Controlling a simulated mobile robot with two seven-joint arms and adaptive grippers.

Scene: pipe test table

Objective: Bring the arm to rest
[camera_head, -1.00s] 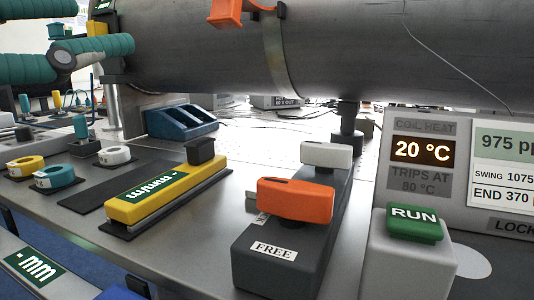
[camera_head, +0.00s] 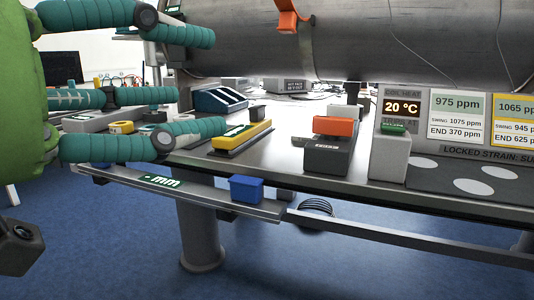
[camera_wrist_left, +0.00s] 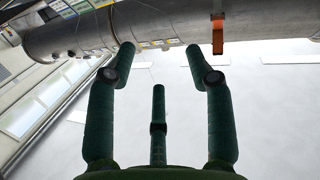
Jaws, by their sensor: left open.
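My left gripper (camera_head: 203,84) comes in from the left in the head view, with a green palm and teal ribbed fingers spread apart. It is open and nothing shows between its fingers. It appears in front of the left part of the table (camera_head: 285,166), overlapping the pipe's left end in the picture. In the left wrist view the spread fingers of the gripper (camera_wrist_left: 172,48) point toward the underside of the grey pipe (camera_wrist_left: 165,28), with clear space between them. The pipe also spans the top of the head view (camera_head: 360,40). My right gripper is in neither view.
On the table are a yellow gauge block (camera_head: 243,138), a dark box with an orange lever (camera_head: 335,126), a RUN button post (camera_head: 389,155) and display panels (camera_head: 458,118). An orange clamp (camera_head: 288,22) hangs on the pipe.

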